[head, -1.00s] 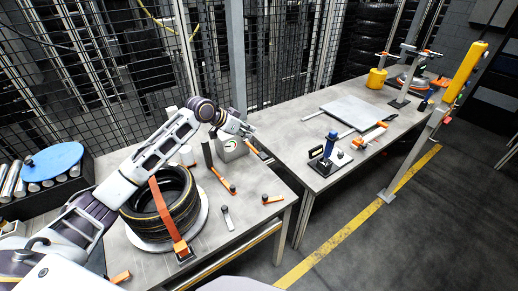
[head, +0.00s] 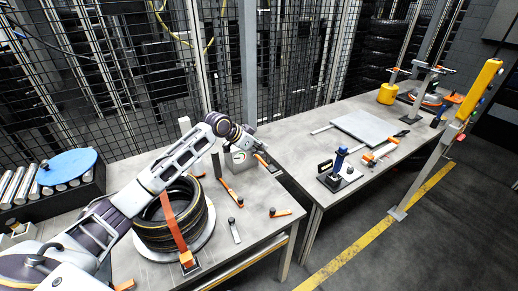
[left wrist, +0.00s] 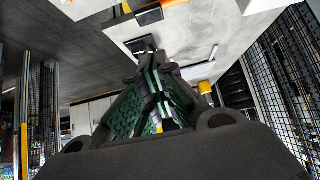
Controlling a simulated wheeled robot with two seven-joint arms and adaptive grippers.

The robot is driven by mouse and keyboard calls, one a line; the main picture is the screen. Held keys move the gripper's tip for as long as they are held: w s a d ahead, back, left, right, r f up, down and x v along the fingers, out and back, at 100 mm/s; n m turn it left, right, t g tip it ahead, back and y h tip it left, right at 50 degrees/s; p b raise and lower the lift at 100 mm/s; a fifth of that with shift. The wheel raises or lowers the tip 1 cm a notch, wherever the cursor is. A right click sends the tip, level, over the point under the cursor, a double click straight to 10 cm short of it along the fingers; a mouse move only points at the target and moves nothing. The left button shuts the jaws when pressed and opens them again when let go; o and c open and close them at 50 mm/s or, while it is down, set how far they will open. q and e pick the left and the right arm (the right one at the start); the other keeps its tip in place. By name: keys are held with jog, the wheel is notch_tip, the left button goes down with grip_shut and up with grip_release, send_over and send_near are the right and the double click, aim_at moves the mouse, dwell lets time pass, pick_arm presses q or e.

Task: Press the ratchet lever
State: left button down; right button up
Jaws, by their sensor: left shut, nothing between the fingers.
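An orange strap (head: 174,216) runs over the stacked tyres (head: 196,218) on the near table. At its lower front end is a small dark and orange fitting (head: 187,262), perhaps the ratchet; its lever is too small to make out. My left arm passes over the tyres, and my left gripper (head: 257,145) is beyond them, above the near table's far right part, well away from that fitting. It also shows in the left wrist view (left wrist: 158,72), where its green-padded fingers are shut and empty. My right gripper is not in view.
Orange-and-black tools (head: 229,190) and a grey tool (head: 235,230) lie right of the tyres. A white gauge box (head: 238,161) stands near my left gripper. The far table (head: 290,146) holds a blue-handled device (head: 340,160) and a grey plate (head: 364,127). Mesh fencing stands behind.

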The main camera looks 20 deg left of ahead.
pick_arm(q)
send_over(271, 169)
jog(key=f, duration=0.4)
jog(key=shift+s+a+f+p, duration=0.15)
jog(key=shift+a+f+p, duration=0.05)
jog(key=shift+a+p, duration=0.2)
jog(key=f, duration=0.3)
jog(key=shift+w+d+f+p, duration=0.15)
jog(key=shift+w+d+p, duration=0.15)
jog(key=shift+w, duration=0.05)
jog(key=shift+f, duration=0.95)
jog(key=shift+f, duration=0.1)
